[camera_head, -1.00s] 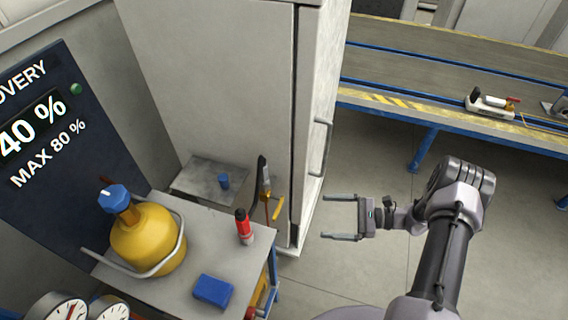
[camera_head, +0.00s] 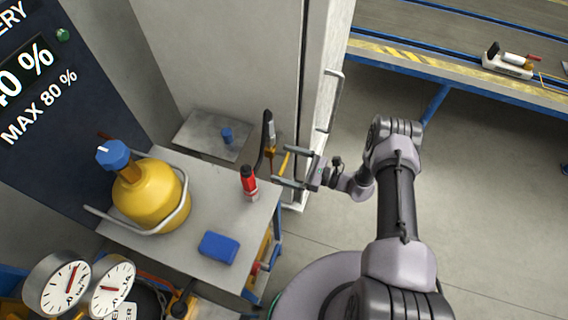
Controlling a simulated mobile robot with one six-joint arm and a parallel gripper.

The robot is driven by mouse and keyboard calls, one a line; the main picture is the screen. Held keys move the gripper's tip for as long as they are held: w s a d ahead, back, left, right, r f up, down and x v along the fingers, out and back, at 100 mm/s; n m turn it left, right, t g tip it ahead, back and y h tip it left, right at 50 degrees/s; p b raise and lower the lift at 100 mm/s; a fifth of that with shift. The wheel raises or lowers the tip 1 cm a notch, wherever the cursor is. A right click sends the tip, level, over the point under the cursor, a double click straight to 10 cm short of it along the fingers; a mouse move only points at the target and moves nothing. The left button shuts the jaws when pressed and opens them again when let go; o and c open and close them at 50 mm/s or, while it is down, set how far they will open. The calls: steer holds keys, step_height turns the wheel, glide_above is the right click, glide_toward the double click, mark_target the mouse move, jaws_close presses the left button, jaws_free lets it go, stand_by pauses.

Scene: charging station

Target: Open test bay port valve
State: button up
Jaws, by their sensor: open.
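A valve-like fitting (camera_head: 268,131) with a black and brass body stands beside the cabinet's lower edge. Its yellow lever (camera_head: 284,161) slants at its lower right. I cannot tell for certain that this is the test bay port valve. My gripper (camera_head: 279,166) is open, its two fingers pointing left. In the picture the yellow lever shows between the fingers, partly covered by the upper one. I cannot tell whether the fingers touch it.
A small table (camera_head: 170,248) holds a yellow cylinder (camera_head: 150,200) with a blue knob, a red bottle (camera_head: 249,181) and a blue block (camera_head: 219,247). A tall grey cabinet (camera_head: 225,60) stands behind. Gauges (camera_head: 60,284) are at lower left. Open floor (camera_head: 470,210) lies right.

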steer(key=shift+w+a, duration=0.1)
steer(key=shift+a, duration=0.2)
steer(key=c, duration=1.9)
